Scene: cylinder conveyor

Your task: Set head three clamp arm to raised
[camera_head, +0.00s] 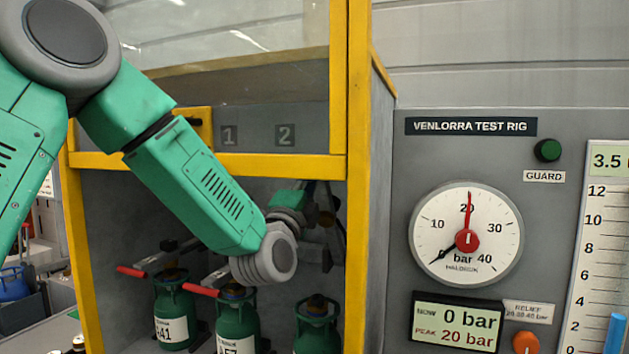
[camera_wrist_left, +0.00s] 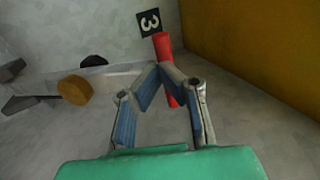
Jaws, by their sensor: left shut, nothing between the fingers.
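In the left wrist view a red clamp handle (camera_wrist_left: 163,44) stands beside a dark tag marked 3 (camera_wrist_left: 150,23). My left gripper (camera_wrist_left: 158,70) is shut and empty, its blue-padded fingers meeting in front of the handle. Part of the handle shows between the fingers; whether they touch it I cannot tell. In the head view my left arm reaches into the yellow-framed bay and its wrist hides most of the head three area. The third green cylinder (camera_head: 317,328) stands below; no red handle shows over it there. My right gripper is not in view.
Two more green cylinders (camera_head: 175,305) (camera_head: 238,325) stand at left, with red clamp handles (camera_head: 131,271) (camera_head: 202,289) over them. A brown knob (camera_wrist_left: 74,90) sits left of my gripper. A gauge panel (camera_head: 467,233) stands right.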

